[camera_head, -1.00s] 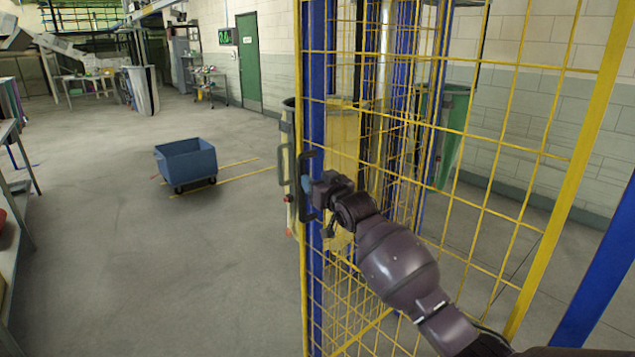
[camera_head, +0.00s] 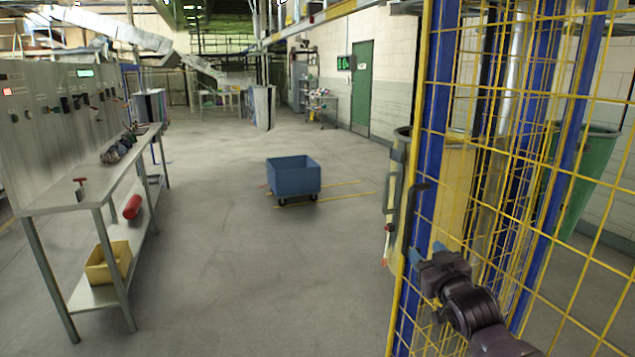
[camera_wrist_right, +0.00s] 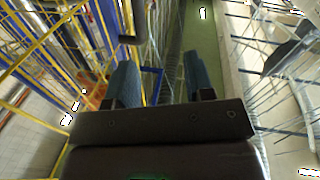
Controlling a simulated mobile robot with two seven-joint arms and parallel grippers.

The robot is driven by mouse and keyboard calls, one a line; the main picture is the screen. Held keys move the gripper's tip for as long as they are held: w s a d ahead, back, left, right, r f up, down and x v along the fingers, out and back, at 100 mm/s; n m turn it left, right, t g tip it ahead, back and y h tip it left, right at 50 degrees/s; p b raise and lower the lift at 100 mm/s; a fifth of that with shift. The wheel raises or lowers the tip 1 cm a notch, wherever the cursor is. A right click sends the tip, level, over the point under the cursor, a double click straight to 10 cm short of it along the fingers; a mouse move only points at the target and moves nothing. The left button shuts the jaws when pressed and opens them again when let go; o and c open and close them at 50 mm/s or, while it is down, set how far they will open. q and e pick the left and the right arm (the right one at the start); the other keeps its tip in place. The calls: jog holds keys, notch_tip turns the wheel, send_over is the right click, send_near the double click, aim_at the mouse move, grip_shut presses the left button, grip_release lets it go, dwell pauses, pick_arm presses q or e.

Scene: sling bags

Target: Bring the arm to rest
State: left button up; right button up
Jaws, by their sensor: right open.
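My right gripper (camera_head: 424,256) is in the lower right of the head view, in front of the blue and yellow mesh gate (camera_head: 427,150). It is below the gate's dark handle (camera_head: 418,205) and looks apart from it. In the right wrist view my right gripper (camera_wrist_right: 160,85) shows two blue-grey fingers spread apart with nothing between them. Part of a dark handle (camera_wrist_right: 130,38) shows beyond the fingers there. My left gripper is not in view.
A blue wheeled cart (camera_head: 293,178) stands on the floor ahead. A metal workbench (camera_head: 95,195) with a yellow bin (camera_head: 108,263) on its lower shelf is on the left. A green bin (camera_head: 585,170) stands behind the mesh.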

jog(key=s+d+f+m+g+h, duration=0.1)
jog(key=s+d+f+g, duration=0.1)
jog(key=s+f, duration=1.3)
jog(key=s+d+f+m+g+h, duration=0.1)
jog(key=s+f+g, duration=0.3)
jog(key=s+f, duration=1)
jog(key=s+m+h, duration=0.1)
jog(key=s, duration=0.5)
jog(key=shift+s+d+f+g, duration=0.3)
jog(key=shift+s+d+f, duration=0.1)
